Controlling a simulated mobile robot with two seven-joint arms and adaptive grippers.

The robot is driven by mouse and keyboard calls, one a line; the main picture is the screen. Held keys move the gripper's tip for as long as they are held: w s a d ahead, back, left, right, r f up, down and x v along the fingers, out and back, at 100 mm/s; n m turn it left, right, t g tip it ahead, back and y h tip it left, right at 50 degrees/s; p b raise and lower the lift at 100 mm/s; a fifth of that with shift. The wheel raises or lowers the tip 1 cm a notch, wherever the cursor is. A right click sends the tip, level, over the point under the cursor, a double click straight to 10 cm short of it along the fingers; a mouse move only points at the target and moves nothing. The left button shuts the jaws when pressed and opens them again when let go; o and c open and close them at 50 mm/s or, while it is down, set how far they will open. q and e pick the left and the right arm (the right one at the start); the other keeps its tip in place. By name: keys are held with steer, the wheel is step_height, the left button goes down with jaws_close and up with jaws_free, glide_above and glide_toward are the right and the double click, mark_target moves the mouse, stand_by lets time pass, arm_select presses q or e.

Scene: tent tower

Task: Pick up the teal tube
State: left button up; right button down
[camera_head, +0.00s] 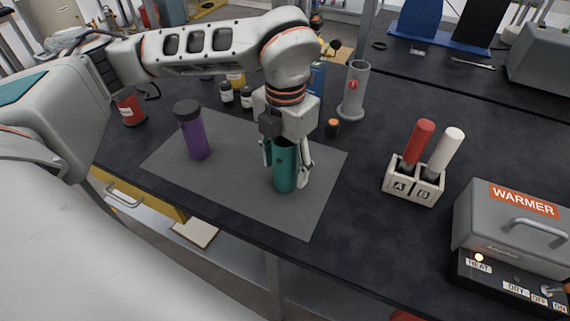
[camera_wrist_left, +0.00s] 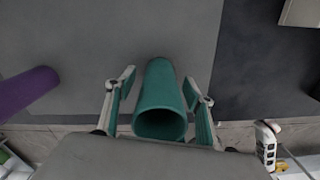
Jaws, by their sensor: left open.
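The teal tube (camera_head: 284,174) stands upright on the grey mat (camera_head: 240,190) in the head view. In the left wrist view the teal tube (camera_wrist_left: 160,108) lies between the fingers, with its open round top toward the camera. My left gripper (camera_head: 286,165) points down over the tube, one finger on each side of it. In the left wrist view my left gripper (camera_wrist_left: 160,97) is open, with small gaps between the fingers and the tube. The right gripper does not show.
A purple bottle (camera_head: 194,132) with a dark cap stands left on the mat. A rack (camera_head: 413,190) with a red and a white tube stands right, beside a warmer (camera_head: 515,220). The mat's front is clear.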

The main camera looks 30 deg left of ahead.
arm_select(q)
steer(key=shift+f, duration=0.7)
steer(key=c, duration=1.3)
steer(key=shift+o, duration=0.2)
steer(key=shift+r, duration=0.15)
